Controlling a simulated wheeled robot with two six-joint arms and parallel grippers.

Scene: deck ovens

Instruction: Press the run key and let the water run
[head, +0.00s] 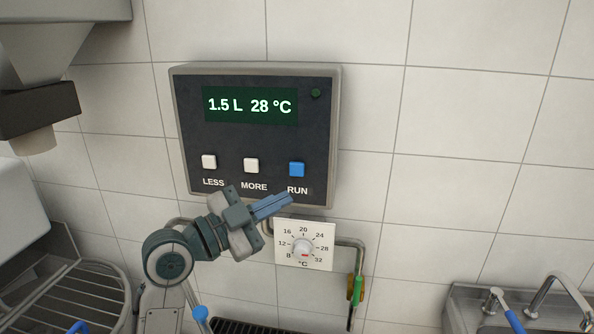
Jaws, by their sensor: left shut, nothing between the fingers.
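The water control panel (255,140) is fixed to the tiled wall. Its green display (250,106) reads 1.5 L and 28 °C. The blue RUN key (296,169) is at the lower right of the panel, beside the white MORE key (251,165) and the white LESS key (209,161). The small round lamp (316,93) at the upper right looks dark green. My left gripper (288,200) is shut and empty, with its tips just below the RUN key in the picture. I cannot tell how far they are from the panel. My right gripper is not in view.
A white temperature dial (303,248) sits below the panel, next to a pipe with a green-handled valve (357,290). A metal sink with taps (500,305) is at the lower right. A round wire guard (75,295) is at the lower left.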

